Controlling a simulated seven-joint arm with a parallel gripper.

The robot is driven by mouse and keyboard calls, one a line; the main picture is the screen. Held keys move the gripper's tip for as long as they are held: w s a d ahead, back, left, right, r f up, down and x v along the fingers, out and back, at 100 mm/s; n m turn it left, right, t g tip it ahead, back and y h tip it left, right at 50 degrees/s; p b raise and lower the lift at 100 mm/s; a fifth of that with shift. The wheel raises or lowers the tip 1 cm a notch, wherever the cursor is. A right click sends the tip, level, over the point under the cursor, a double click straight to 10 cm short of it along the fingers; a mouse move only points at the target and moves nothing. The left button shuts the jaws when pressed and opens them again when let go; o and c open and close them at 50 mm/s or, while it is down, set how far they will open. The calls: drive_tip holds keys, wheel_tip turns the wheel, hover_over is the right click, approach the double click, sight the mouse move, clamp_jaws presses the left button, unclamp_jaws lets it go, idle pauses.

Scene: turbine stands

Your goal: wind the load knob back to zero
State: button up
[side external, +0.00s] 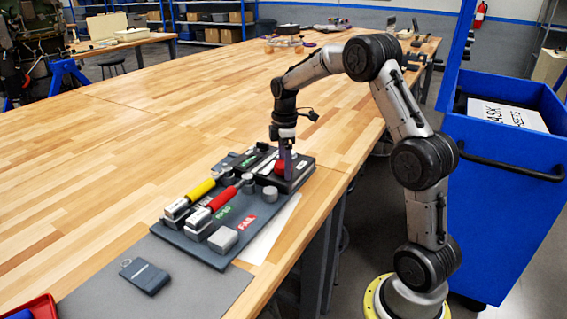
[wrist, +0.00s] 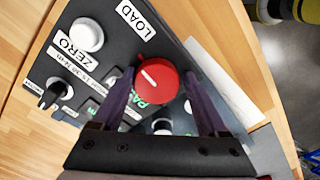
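The red load knob (wrist: 157,82) sits on a dark box beside a LOAD label in the wrist view. The white line on its face points to the upper left of the picture. In the side external view the red knob (side external: 280,168) shows partly behind a finger. My gripper (wrist: 158,72) has its two purple fingers on opposite sides of the knob. The fingers stand apart, with a small gap at the right; I cannot tell whether the left one touches. In the side external view my gripper (side external: 286,160) points down over the box.
A white round knob (wrist: 86,35) by a ZERO label and a black switch (wrist: 54,92) are close by. A dark board (side external: 168,228) carries yellow-handled (side external: 200,190) and red-handled tools (side external: 222,199). A dark device (side external: 145,276) lies on the grey mat.

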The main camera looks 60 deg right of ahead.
drive_tip(key=shift+w+d, duration=0.2)
drive_tip(key=shift+w, duration=0.05)
drive_tip(key=shift+c, duration=1.1)
drive_tip(key=shift+o, duration=0.8)
drive_tip(key=shift+r, duration=0.1)
drive_tip(key=shift+o, duration=0.3)
drive_tip(key=shift+r, duration=0.25)
drive_tip(key=shift+s+r, duration=0.1)
drive_tip(key=shift+r, duration=2.05)
drive_tip(key=shift+c, duration=0.2)
